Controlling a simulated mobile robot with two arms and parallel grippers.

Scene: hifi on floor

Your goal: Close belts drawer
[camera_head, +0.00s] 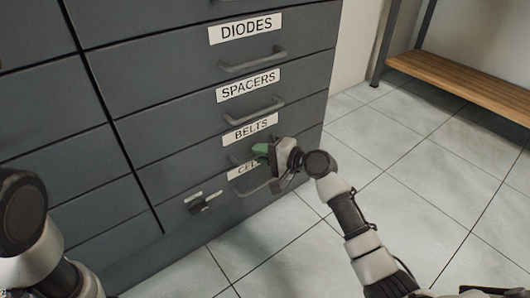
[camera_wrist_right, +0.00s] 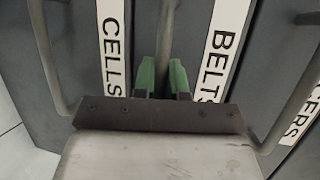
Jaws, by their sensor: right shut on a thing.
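The belts drawer (camera_head: 165,174) is a dark grey drawer low in the cabinet, with a white BELTS label; the label also shows in the right wrist view (camera_wrist_right: 222,45). Its front looks about level with the drawers around it; I cannot tell a small gap. My right gripper (camera_head: 262,151) is at its bar handle (camera_head: 238,159). In the right wrist view, the green fingers (camera_wrist_right: 163,78) stand on both sides of the handle (camera_wrist_right: 165,38), shut on it. The gripper hides part of the handle and of the CELLS label. Of my left arm only links show, at the lower left.
The spacers drawer (camera_head: 180,128) and diodes drawer (camera_head: 160,72) are above, their handles sticking out. The cells drawer handle (camera_head: 257,189) is just below my right gripper. Tiled floor (camera_head: 400,150) is clear at right; a wooden bench (camera_head: 470,82) stands at the back right.

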